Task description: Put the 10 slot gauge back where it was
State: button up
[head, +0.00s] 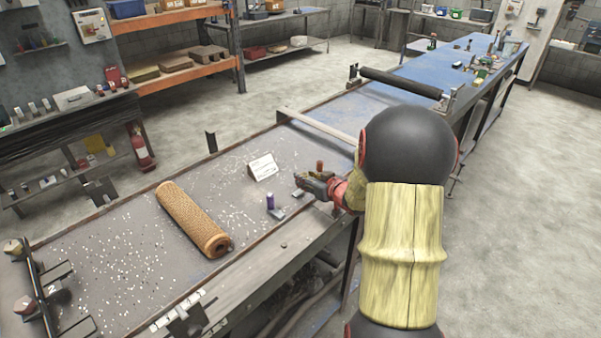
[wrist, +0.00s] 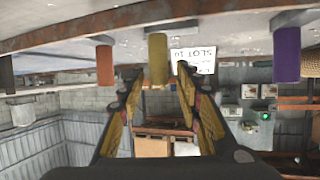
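The wrist view is upside down. A yellow cylinder (wrist: 158,58), an orange-brown cylinder (wrist: 105,65) and a purple cylinder (wrist: 286,54) stand on the bench top there. A white card (wrist: 196,57) behind them has inverted text that seems to read "slot 10". My gripper (wrist: 157,80) is open, with the yellow cylinder showing between its fingers and gaps on both sides. In the head view my gripper (head: 312,182) is low over the bench, between the purple cylinder (head: 270,201) and the brown one (head: 319,165). The yellow one is hidden there. The card (head: 262,167) stands behind.
A tan mesh tube (head: 190,218) lies on the grey bench (head: 95,255) to the left, among white specks. Small grey blocks (head: 277,214) lie near the purple cylinder. A black roller (head: 400,82) and a blue bench (head: 470,50) are farther back.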

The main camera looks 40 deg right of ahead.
jog(key=p+v, duration=0.1)
jog(key=v, duration=0.4)
jog(key=shift+s+a+r, duration=0.1)
jog(key=shift+r, duration=0.15)
jog(key=s+a+r+g+h, duration=0.2)
jog(key=a+r+g, duration=0.1)
jog(key=a+r, duration=0.85)
jog(key=s+a+n+g+y, duration=0.2)
jog(key=s+a+g+y, duration=0.2)
jog(key=s+a, duration=1.7)
jog(key=a, duration=0.3)
jog(key=shift+a+r+g+y, duration=0.25)
jog(key=shift+a+g+y, duration=0.05)
jog(key=shift+a, duration=0.05)
jog(key=shift+c, duration=0.5)
